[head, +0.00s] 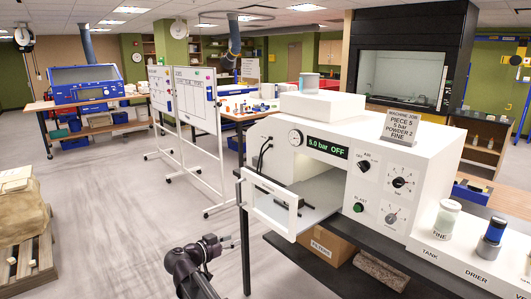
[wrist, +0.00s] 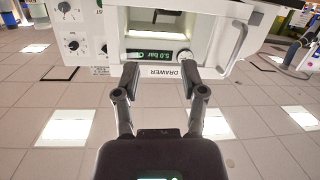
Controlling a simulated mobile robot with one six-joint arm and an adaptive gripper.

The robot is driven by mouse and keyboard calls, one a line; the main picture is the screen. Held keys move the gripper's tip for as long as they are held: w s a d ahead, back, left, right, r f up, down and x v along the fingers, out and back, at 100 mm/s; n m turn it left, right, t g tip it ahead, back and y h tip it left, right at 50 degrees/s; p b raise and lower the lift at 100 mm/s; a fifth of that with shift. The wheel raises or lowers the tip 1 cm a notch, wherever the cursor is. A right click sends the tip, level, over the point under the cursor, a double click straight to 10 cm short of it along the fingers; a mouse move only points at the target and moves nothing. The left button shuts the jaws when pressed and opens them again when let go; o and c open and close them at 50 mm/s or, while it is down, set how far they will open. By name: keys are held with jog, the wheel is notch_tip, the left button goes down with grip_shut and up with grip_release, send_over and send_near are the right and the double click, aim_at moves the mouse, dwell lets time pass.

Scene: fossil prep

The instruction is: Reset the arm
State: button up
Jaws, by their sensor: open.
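My arm reaches into the bottom of the head view. My gripper (head: 226,242) is there, left of the white blasting machine (head: 400,150) and below its open framed door (head: 268,204). In the wrist view the two fingers of my gripper (wrist: 158,74) are spread apart with nothing between them. I cannot tell the exact gap between fingers and machine.
A bench post (head: 243,240) stands just right of the gripper. Whiteboards (head: 195,95) on wheels stand behind. A pallet (head: 30,260) with a wrapped block is at far left. Open floor (head: 110,220) lies between. A jar (head: 440,220) and a blue-banded container (head: 491,238) stand at right.

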jog(key=s+d+f+n+g+y, duration=0.1)
jog(key=s+d+f+g+y, duration=0.25)
jog(key=d, duration=0.65)
jog(key=s+d+f+n+g, duration=0.2)
jog(key=d+f+g, duration=0.2)
jog(key=d+f, duration=0.4)
jog(key=s+d+f+n+g+y, duration=0.3)
jog(key=s+d+y, duration=0.4)
jog(key=s+d, duration=0.3)
jog(key=s+n+g, duration=0.1)
jog(key=s, duration=0.1)
jog(key=shift+s+f+y, duration=0.3)
jog(key=shift+f+y, duration=0.05)
jog(key=shift+f, duration=0.05)
